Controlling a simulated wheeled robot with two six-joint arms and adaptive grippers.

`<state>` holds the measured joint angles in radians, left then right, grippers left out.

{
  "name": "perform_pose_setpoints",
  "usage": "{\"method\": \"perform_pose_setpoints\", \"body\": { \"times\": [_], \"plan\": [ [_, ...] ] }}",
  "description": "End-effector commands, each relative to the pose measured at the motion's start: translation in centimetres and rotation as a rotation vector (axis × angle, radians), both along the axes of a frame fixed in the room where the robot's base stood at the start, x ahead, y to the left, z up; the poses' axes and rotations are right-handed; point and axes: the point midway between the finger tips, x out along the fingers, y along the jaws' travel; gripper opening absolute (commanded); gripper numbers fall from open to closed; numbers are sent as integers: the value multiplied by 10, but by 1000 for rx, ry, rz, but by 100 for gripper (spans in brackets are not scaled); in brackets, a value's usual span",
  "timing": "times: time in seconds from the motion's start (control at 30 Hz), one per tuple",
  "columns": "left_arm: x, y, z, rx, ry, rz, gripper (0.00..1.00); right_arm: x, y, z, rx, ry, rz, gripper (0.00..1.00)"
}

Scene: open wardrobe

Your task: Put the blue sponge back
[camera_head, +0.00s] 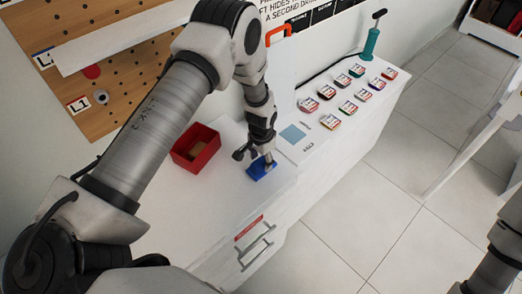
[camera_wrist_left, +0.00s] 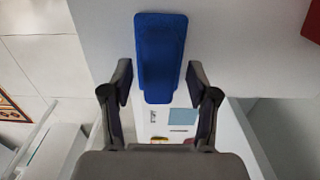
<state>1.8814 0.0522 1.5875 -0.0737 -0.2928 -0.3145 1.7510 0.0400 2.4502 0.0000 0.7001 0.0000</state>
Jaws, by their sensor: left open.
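The blue sponge (camera_head: 259,171) lies on the white counter top, to the right of a red box. My left gripper (camera_head: 268,160) reaches down from above at the sponge and partly covers it in the head view. In the left wrist view the sponge (camera_wrist_left: 160,45) lies between and beyond the two spread fingers of my left gripper (camera_wrist_left: 158,88). A gap shows on each side, so the gripper is open and does not hold it. A flat light-blue square (camera_head: 293,133) is marked on the counter behind the sponge. My right gripper is not in view.
The open red box (camera_head: 188,158) stands left of the sponge with something brown inside. Several small labelled tins (camera_head: 330,121) stand in rows at the right, with a green pump (camera_head: 371,44) behind. A pegboard (camera_head: 100,95) is on the wall.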

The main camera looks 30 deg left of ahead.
Motion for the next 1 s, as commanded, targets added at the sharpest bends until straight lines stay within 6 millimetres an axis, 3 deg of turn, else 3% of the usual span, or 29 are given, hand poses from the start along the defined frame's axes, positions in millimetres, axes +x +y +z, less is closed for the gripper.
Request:
{"method": "perform_pose_setpoints", "body": {
  "times": [0.3,0.43,0.6,1.0],
  "plan": [
    [0,0,76,0,-4,0,59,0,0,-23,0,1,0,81],
    [0,0,99,-1,-2,0,59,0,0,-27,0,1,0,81],
    [-1,0,109,-1,1,0,59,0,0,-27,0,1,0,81],
    [-1,0,109,-1,1,0,59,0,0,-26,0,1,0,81]
  ]
}}
